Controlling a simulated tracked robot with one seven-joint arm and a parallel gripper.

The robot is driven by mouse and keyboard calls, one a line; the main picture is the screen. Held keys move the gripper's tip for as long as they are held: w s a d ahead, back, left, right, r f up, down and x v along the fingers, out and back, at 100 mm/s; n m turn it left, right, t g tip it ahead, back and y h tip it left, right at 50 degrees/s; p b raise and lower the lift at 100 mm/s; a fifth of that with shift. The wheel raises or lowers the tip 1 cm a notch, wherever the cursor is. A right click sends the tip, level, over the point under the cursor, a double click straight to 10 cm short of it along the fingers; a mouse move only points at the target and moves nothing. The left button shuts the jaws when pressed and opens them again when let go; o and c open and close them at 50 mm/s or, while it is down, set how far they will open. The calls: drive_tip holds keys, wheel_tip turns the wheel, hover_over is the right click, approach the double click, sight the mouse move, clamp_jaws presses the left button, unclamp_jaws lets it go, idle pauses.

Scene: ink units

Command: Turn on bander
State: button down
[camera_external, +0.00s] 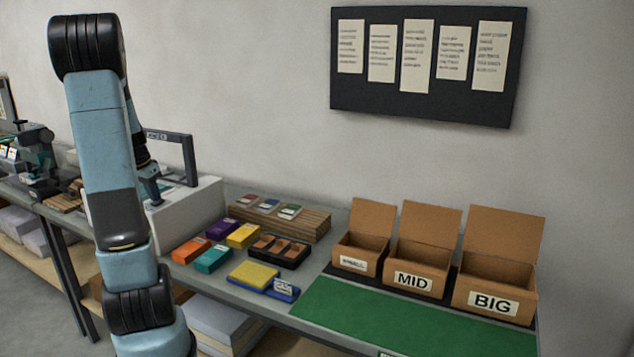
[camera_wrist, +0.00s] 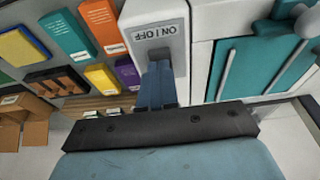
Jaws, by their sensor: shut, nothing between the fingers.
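The bander (camera_external: 203,207) is a white box-shaped machine with a dark arch (camera_external: 189,158) on top, left of centre on the bench in the external view. In the wrist view its grey panel carries an ON | OFF label (camera_wrist: 160,30). My gripper (camera_external: 153,199) is shut and empty, over the machine. In the wrist view the closed fingertips (camera_wrist: 158,66) are just below the label, at the dark recess of the panel. The switch itself is hidden behind the fingers, and I cannot tell whether they touch it.
Coloured boxes (camera_external: 213,258) and a wooden stack (camera_external: 290,222) lie right of the bander. Three open cartons labelled small, MID and BIG (camera_external: 497,302) stand behind a green mat (camera_external: 385,322). A teal panel with metal rods (camera_wrist: 260,55) is at right in the wrist view.

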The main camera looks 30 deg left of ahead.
drive_tip(key=v, duration=1.3)
drive_tip(key=shift+s+r, duration=0.2)
drive_tip(key=shift+s, duration=0.1)
drive_tip(key=shift+w+a+r, duration=0.1)
drive_tip(key=shift+w+a, duration=0.05)
drive_tip(key=shift+w, duration=0.65)
drive_tip(key=x, duration=1.4)
drive_tip(key=shift+w, duration=0.25)
